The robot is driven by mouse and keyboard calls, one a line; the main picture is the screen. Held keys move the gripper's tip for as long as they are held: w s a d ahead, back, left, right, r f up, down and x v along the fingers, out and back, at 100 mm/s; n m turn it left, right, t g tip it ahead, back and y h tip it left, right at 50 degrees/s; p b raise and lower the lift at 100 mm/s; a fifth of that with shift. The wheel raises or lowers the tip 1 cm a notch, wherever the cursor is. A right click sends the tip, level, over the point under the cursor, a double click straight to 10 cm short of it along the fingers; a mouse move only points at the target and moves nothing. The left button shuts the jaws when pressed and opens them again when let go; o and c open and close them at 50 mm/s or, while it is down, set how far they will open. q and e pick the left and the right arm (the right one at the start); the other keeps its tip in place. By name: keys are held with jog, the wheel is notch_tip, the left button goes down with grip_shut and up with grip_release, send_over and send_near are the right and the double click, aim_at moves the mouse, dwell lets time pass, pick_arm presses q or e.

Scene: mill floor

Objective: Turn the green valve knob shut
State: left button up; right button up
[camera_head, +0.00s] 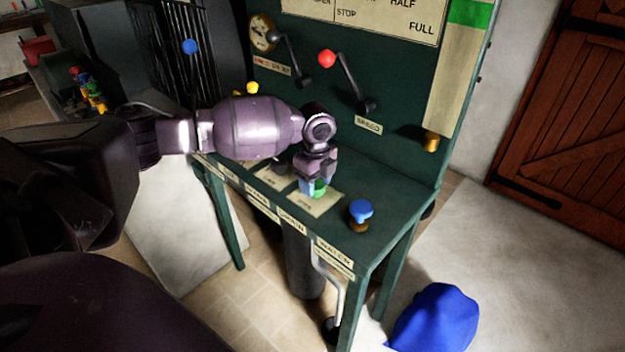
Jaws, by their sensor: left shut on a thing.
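The green valve knob (320,190) stands on a cream label plate (318,205) on the green bench's top. My left gripper (314,185) comes down over it from above and is shut on it. The fingers hide much of the knob, so how far it is turned cannot be told. My left arm reaches in from the left across the bench. My right gripper is not in view.
A blue knob (360,212) stands right of the green one on the bench (385,205). On the upright panel are a red-knobbed lever (345,80), a gauge (262,34) and a brass fitting (431,142). A blue sack-like thing (435,320) lies on the floor at lower right.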

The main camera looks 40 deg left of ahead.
pick_arm(q)
jog(key=shift+r+m, duration=0.1)
jog(key=shift+m, duration=0.8)
jog(key=m, duration=0.2)
jog(key=shift+m+p, duration=0.4)
jog(key=shift+m, duration=2)
jog(key=o, duration=0.9)
